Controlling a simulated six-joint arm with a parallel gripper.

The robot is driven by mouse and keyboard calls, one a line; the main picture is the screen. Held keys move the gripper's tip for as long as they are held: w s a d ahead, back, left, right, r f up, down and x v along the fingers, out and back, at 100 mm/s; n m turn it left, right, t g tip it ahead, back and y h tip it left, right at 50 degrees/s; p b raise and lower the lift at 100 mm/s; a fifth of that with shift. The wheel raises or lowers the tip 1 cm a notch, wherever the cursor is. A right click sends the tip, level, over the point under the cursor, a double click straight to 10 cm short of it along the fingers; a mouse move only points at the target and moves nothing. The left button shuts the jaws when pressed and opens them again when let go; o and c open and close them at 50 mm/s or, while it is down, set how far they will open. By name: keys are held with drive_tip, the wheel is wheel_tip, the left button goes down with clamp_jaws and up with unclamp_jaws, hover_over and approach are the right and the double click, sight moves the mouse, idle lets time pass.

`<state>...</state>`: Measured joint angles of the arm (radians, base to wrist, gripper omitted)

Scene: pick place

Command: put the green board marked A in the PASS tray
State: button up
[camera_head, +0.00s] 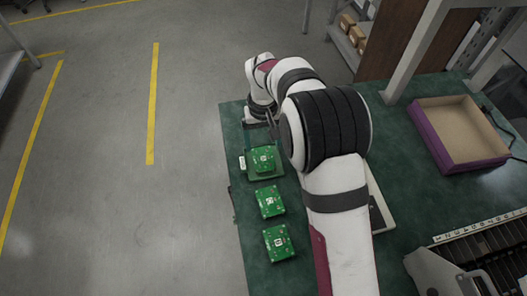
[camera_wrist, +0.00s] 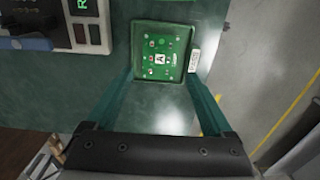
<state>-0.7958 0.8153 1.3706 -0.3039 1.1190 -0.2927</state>
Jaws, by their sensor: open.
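The green board marked A (camera_wrist: 160,58) lies inside a shallow green tray (camera_wrist: 187,78) in the wrist view. The tray has a small white label (camera_wrist: 194,61) on its side, whose text is too small to read surely. In the head view the board (camera_head: 264,159) also shows in the tray (camera_head: 262,178), near the table's left edge. My gripper (camera_wrist: 160,76) is open and empty, its two fingers spread apart on the near side of the tray. In the head view my gripper (camera_head: 262,131) is just beyond the tray, partly hidden by my arm.
Two more green boards (camera_head: 270,201) (camera_head: 277,243) lie on the green table in front of the tray. An open purple-sided box (camera_head: 462,132) stands at the right. A slotted rack (camera_head: 485,250) is at the front right. A device with a lit display (camera_wrist: 85,8) is beside the tray.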

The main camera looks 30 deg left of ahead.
drive_tip(key=s+d+r+m, duration=0.3)
drive_tip(key=d+r+m, duration=0.3)
drive_tip(key=d+r, duration=1.05)
drive_tip(key=s+d+f+m+y, duration=0.1)
drive_tip(key=s+d+f+m, duration=0.2)
drive_tip(key=s+d+m, duration=0.5)
drive_tip(key=s+d, duration=0.6)
drive_tip(key=s, duration=0.4)
drive_tip(key=shift+d+m+y, duration=0.3)
drive_tip(key=shift+d+y, duration=0.1)
drive_tip(key=shift+o, duration=1.1)
drive_tip(key=w+a+r+n, duration=0.3)
drive_tip(key=w+a+n, duration=0.3)
drive_tip(key=w, duration=0.1)
drive_tip(key=w+a+n+h, duration=0.3)
drive_tip(key=a+n, duration=0.5)
drive_tip(key=a, duration=0.8)
wheel_tip(320, 180, down, 10)
drive_tip(key=w+a+y, duration=0.1)
drive_tip(key=shift+a+n, duration=0.15)
drive_tip(key=shift+n, duration=0.15)
